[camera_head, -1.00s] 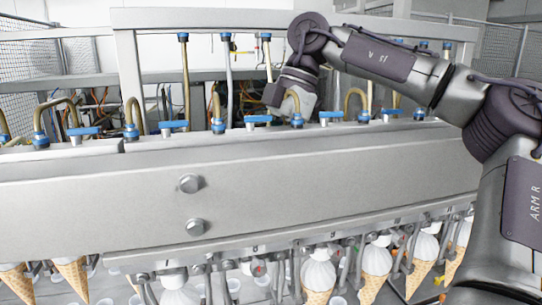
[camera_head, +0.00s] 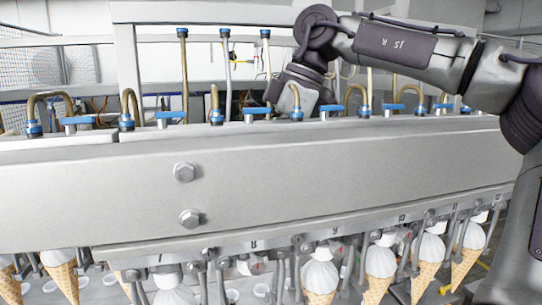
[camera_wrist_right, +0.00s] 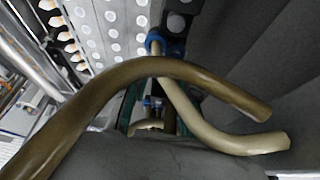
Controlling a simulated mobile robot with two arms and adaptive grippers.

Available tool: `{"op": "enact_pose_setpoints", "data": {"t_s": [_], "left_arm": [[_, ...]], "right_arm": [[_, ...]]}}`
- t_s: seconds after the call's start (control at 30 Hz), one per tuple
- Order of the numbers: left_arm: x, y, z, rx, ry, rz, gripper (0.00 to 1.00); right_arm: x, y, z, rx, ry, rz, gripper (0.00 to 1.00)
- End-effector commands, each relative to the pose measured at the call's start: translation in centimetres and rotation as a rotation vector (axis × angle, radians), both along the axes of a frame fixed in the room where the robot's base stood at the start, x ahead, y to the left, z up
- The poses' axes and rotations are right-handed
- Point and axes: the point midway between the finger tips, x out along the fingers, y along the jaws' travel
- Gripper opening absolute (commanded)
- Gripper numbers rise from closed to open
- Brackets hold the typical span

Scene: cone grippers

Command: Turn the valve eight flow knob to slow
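A row of blue flow knobs (camera_head: 256,111) runs along the top of the long steel beam (camera_head: 330,155), with bent brown hoses between them. Small marks sit along the beam's lower edge; one looks like an 8 but is too small to read surely, so I cannot tell which knob is valve eight. My right gripper (camera_head: 303,88) hangs behind the beam's top edge, pointing down, close behind a bent hose (camera_head: 295,97). Its fingers are hidden, so its opening is unclear. The right wrist view shows a large bent hose (camera_wrist_right: 150,68) close up and a blue fitting (camera_wrist_right: 154,42). My left gripper is out of view.
Tall vertical pipes (camera_head: 184,75) with blue ends rise behind the beam. A steel frame (camera_head: 210,17) stands behind them. Ice cream cones (camera_head: 320,275) hang in a row below the beam. Hoses and knobs crowd the room around my right gripper.

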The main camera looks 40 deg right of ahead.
Motion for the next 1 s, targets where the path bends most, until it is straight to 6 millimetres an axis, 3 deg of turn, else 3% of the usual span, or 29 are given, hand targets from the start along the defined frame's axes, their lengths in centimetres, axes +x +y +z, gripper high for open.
{"op": "enact_pose_setpoints", "data": {"t_s": [0.07, 0.47, 1.0], "left_arm": [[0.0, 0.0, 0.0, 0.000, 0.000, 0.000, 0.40], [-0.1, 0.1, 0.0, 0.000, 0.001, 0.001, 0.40], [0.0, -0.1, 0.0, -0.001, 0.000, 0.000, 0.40]], "right_arm": [[0.0, 0.0, 0.0, 0.000, 0.000, 0.000, 0.43], [-0.1, -0.3, 0.7, 0.000, -0.002, -0.002, 0.43], [-2.3, -3.3, 9.8, -0.001, -0.002, -0.003, 0.43]]}}
